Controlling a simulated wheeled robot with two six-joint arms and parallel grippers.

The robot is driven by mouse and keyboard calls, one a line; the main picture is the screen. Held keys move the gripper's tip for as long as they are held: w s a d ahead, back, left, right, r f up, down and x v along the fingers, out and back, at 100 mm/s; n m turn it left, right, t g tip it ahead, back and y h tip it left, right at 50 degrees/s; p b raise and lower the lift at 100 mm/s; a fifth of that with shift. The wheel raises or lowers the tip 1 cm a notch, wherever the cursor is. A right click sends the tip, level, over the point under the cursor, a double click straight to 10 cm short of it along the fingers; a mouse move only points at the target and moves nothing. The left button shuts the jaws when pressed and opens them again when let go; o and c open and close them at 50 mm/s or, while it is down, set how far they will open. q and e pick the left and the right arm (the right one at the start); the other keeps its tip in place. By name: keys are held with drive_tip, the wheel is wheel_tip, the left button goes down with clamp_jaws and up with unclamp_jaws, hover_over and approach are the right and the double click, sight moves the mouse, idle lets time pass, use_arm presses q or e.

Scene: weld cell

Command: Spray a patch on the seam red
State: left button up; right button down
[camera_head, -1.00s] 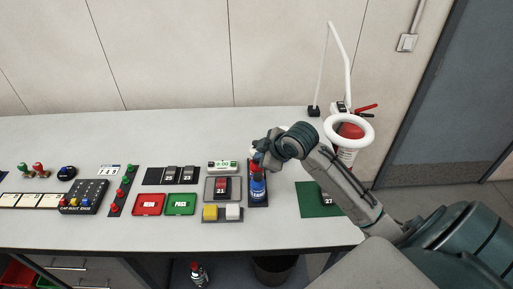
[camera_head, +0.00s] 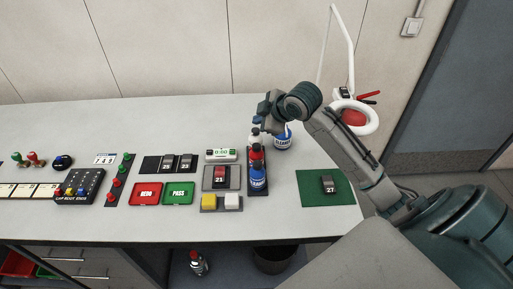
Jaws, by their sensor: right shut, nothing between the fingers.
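A part marked 21 (camera_head: 220,176) sits on a grey plate (camera_head: 208,185) in the middle of the bench, with red on its top face. Another blue can (camera_head: 282,140) stands on the bench right of the rack. My right gripper (camera_head: 259,124) is shut and empty, above the rack's back end. My left gripper is not in view.
Parts 25 and 23 lie on a black mat (camera_head: 151,164). Red REDO (camera_head: 148,194) and green PASS (camera_head: 178,194) trays lie in front. A ring lamp (camera_head: 372,118) stands at the back right.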

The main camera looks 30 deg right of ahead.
drive_tip(key=b, duration=0.5)
hover_over(259, 147)
wheel_tip(259, 147, down, 5)
drive_tip(key=shift+d, duration=0.1)
drive_tip(key=shift+f+b, duration=0.3)
drive_tip(key=shift+f, duration=0.85)
idle(0.4)
drive_tip(key=shift+f, duration=0.2)
drive_tip(key=shift+f, duration=0.25)
